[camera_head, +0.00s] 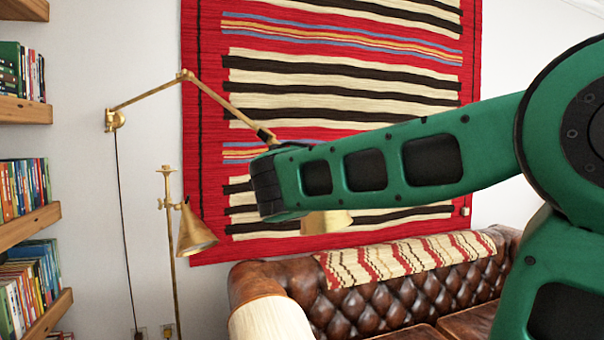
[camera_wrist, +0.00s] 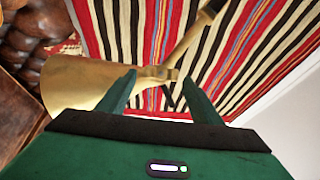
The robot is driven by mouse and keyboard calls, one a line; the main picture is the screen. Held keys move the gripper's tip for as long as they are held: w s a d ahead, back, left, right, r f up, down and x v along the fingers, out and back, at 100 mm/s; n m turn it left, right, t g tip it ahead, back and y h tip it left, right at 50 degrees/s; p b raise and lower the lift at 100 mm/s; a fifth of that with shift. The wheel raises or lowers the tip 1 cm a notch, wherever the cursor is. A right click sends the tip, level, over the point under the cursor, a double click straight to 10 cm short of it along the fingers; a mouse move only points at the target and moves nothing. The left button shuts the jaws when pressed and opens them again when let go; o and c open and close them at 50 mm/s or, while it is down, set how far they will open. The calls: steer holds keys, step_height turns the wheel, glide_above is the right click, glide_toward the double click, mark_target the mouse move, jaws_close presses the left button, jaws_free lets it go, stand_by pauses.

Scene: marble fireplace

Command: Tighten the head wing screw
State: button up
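A brass wall lamp reaches over on a jointed arm (camera_head: 222,103) in the head view. Its brass shade (camera_head: 327,222) shows below my green arm, which hides the lamp's head joint there. In the wrist view the brass shade (camera_wrist: 85,85) lies at the left, partly behind the left finger, and its narrow neck (camera_wrist: 165,74) meets the lamp rod (camera_wrist: 195,38). A small brass piece at this joint may be the head wing screw; its shape is unclear. My gripper (camera_wrist: 160,77) has its two green fingers apart, with the neck seen between the fingertips. I cannot tell whether they touch it.
A brass floor lamp (camera_head: 195,232) stands left of my arm. A brown leather sofa (camera_head: 400,290) is below, with a striped throw (camera_head: 405,260). A striped rug (camera_head: 340,80) hangs on the wall behind. Bookshelves (camera_head: 28,225) line the left edge.

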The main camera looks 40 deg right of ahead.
steer(key=v, duration=1)
steer(key=shift+s+a, duration=0.2)
steer(key=shift+a, duration=0.05)
stand_by(0.3)
steer(key=s+d+f+n+g+y, duration=0.1)
steer(key=s+d+f+n+g, duration=0.2)
steer(key=f, duration=0.4)
steer(key=s+d+f+n+g+y, duration=0.2)
steer(key=d+f+n, duration=0.1)
steer(key=f, duration=0.5)
steer(key=s+d+f+n+g+y, duration=0.1)
steer(key=s+d+f+n+g, duration=0.15)
steer(key=f, duration=0.45)
steer(key=s+a+f+n+g+y, duration=0.3)
steer(key=s+f+n, duration=0.2)
steer(key=s+f, duration=0.2)
steer(key=s+a+f+n+g+y, duration=0.3)
steer(key=s+f+n, duration=0.3)
steer(key=s, duration=0.5)
steer(key=shift+s+a+f+g+y, duration=0.3)
steer(key=shift+a+f+g+y, duration=0.05)
steer(key=shift+y, duration=0.45)
